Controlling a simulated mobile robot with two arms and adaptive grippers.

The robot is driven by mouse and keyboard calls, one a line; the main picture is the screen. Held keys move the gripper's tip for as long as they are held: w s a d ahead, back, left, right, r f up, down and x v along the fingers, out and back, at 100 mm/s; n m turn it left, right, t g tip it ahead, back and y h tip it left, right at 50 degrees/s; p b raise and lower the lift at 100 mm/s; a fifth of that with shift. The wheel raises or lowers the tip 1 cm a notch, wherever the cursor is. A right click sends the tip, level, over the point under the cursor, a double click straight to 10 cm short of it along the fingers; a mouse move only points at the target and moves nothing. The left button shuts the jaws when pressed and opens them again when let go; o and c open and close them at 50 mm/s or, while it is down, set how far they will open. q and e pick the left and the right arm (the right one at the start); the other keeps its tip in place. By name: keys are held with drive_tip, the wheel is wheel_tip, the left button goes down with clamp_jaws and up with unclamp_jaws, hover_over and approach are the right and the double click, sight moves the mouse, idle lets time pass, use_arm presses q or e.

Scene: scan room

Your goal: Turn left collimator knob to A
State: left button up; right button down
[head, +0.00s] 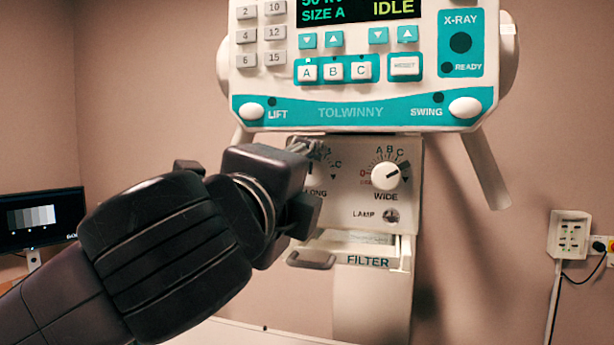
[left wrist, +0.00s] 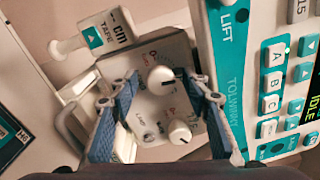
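The left collimator knob, above the word LONG, is hidden behind my gripper in the head view; only part of its dial (head: 336,162) shows. In the left wrist view this white knob (left wrist: 158,77) has a dark pointer mark, but I cannot tell which letter it faces. My left gripper (head: 314,176) is in front of that dial. In the left wrist view its two blue-padded fingers (left wrist: 162,80) are spread on either side of the knob, with gaps showing. The right knob, marked WIDE (head: 385,176), is clear of the gripper; it also shows in the left wrist view (left wrist: 180,131). My right gripper is not in view.
The teal and white control console (head: 365,112) overhangs the collimator panel just above my gripper. A lamp button (head: 391,216) and filter drawer (head: 368,260) are below the knobs. A monitor (head: 42,216) stands at the left. A tape housing (left wrist: 110,33) sticks out beside the panel.

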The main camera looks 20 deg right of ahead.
use_arm(q)
drive_tip(key=v, duration=1.2)
drive_tip(key=shift+f, duration=0.15)
